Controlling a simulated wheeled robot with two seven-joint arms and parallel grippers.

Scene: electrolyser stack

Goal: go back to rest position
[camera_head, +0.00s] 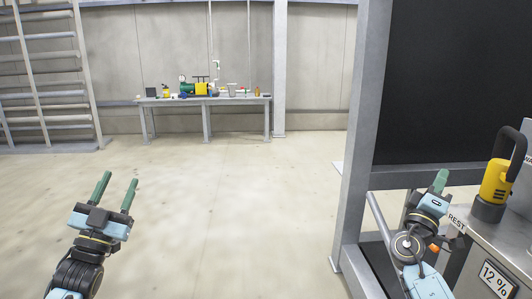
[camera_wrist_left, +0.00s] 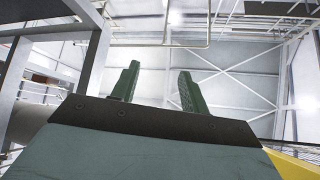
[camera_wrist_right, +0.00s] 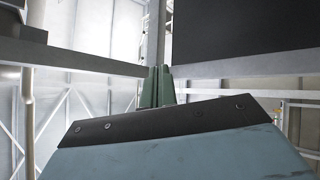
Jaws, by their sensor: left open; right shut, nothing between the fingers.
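My left gripper (camera_head: 116,190) points up at the lower left of the head view, its two green fingers apart and nothing between them. In the left wrist view its fingers (camera_wrist_left: 158,90) also stand apart, with only the ceiling and a frame behind. My right gripper (camera_head: 440,181) is at the lower right of the head view, its green fingers together. In the right wrist view its fingers (camera_wrist_right: 157,86) touch each other and hold nothing. The right gripper is left of a yellow and black tool and in front of the grey metal frame.
A grey metal frame (camera_head: 358,140) with a black panel (camera_head: 455,80) stands close on the right. A yellow tool with a black handle (camera_head: 495,180) sits on a grey unit marked "REST" and "12 %" (camera_head: 510,240). A workbench (camera_head: 205,101) and a rack (camera_head: 45,90) stand far back. The middle floor is clear.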

